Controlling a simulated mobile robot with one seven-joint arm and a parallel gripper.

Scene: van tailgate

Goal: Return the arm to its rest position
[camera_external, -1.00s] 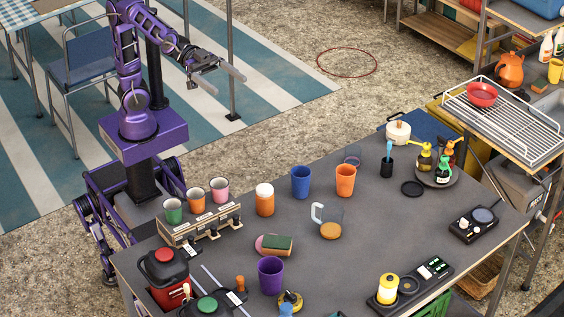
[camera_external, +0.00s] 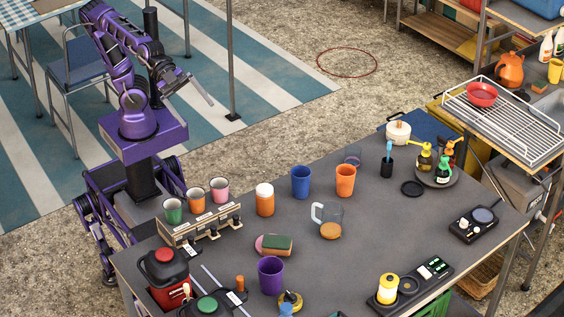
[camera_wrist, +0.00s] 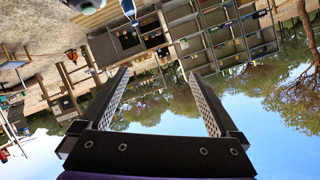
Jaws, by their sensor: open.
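My purple arm is folded above its base at the upper left of the external view. My gripper (camera_external: 203,92) is in the air over the blue and white striped mat, well apart from the table. In the wrist view my gripper (camera_wrist: 165,98) shows two fingers spread wide with nothing between them. That view looks out at shelving, trees and sky, and appears upside down.
A blue chair (camera_external: 82,72) and a dark post (camera_external: 231,60) stand near my arm.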

